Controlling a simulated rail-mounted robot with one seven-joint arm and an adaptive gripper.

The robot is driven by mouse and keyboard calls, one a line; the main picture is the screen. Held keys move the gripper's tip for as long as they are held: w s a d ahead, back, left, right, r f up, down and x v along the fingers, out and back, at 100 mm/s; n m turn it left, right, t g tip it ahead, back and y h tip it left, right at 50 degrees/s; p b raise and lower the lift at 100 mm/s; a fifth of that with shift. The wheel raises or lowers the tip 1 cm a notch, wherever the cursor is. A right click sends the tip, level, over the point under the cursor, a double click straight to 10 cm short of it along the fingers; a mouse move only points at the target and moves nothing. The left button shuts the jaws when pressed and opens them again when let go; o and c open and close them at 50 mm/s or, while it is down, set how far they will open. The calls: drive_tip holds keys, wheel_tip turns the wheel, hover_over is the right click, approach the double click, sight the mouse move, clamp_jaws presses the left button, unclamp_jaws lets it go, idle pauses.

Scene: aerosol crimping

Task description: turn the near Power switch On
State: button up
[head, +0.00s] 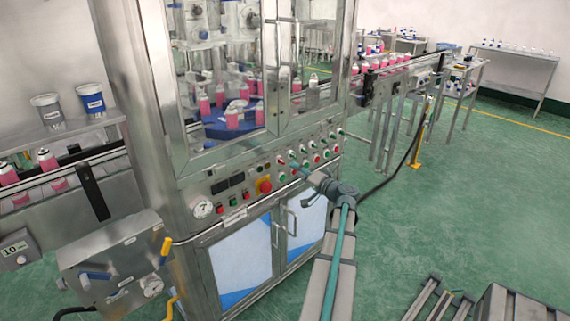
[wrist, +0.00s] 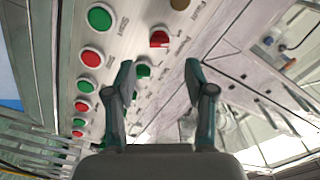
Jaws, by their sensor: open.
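The machine's control panel (head: 250,183) runs along the front of the steel cabinet below the glass doors. In the wrist view a red knob (wrist: 159,40) stands out from the panel (wrist: 125,42), with a small label beside it that is hard to read; it may be the Power switch. A green knob (wrist: 143,71) sits beyond it, partly near my left finger. My gripper (wrist: 160,75) is open and empty, its two fingers apart over the panel and apart from the red knob. In the head view my gripper (head: 303,171) reaches the panel's right part; its fingertips are hard to make out.
Green (wrist: 100,18) and red (wrist: 91,58) push buttons line the panel close left of my fingers. A red emergency stop (head: 264,186) juts out left of my gripper. Glass doors (head: 300,60) rise above.

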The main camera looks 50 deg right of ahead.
sight(284, 163)
drive_tip(key=w, duration=0.2)
drive_tip(key=w+d, duration=0.1)
drive_tip(key=w, duration=0.2)
drive_tip(key=w+p, duration=0.1)
drive_tip(key=w, duration=0.1)
drive_tip(key=shift+w+d, duration=0.15)
clamp_jaws()
drive_tip(key=shift+m, duration=0.3)
drive_tip(key=shift+f+m+b, duration=0.1)
drive_tip(key=shift+m+b, duration=0.35)
drive_tip(key=shift+m, duration=0.45)
drive_tip(key=m, duration=0.3)
drive_tip(key=shift+m, duration=0.3)
drive_tip(key=m+p, duration=0.1)
drive_tip(key=m, duration=0.4)
drive_tip(key=shift+m, duration=0.4)
